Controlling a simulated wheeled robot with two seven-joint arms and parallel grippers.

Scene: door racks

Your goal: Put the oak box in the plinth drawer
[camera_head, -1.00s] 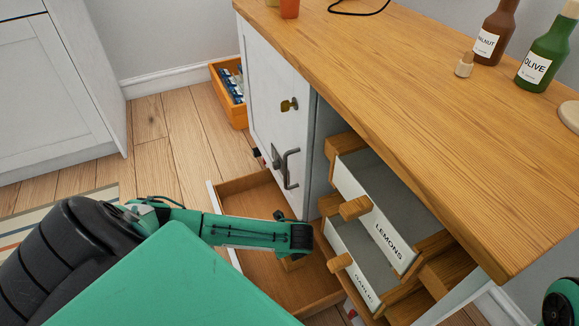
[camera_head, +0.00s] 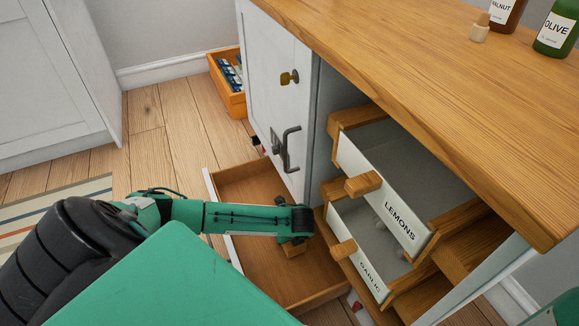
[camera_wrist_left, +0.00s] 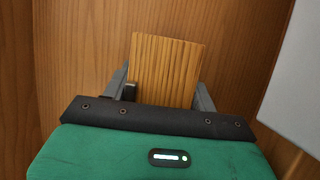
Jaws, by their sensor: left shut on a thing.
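The oak box (camera_wrist_left: 165,72) is a small ribbed wooden block between the two fingers of my left gripper (camera_wrist_left: 163,88) in the left wrist view. My left gripper is shut on it. In the head view my left gripper (camera_head: 293,238) points down inside the open plinth drawer (camera_head: 255,188), and a small part of the box (camera_head: 293,250) shows below it. The drawer has a bare brown wooden floor and a white front. I cannot tell whether the box touches the drawer floor. My right gripper is not in view.
Open drawers labelled LEMONS (camera_head: 400,223) and GARLIC (camera_head: 370,280) jut out just right of my left gripper. The white cabinet door (camera_head: 277,100) with a grey handle stands behind. An orange crate (camera_head: 230,85) sits on the floor. Bottles (camera_head: 557,30) stand on the wooden worktop (camera_head: 420,80).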

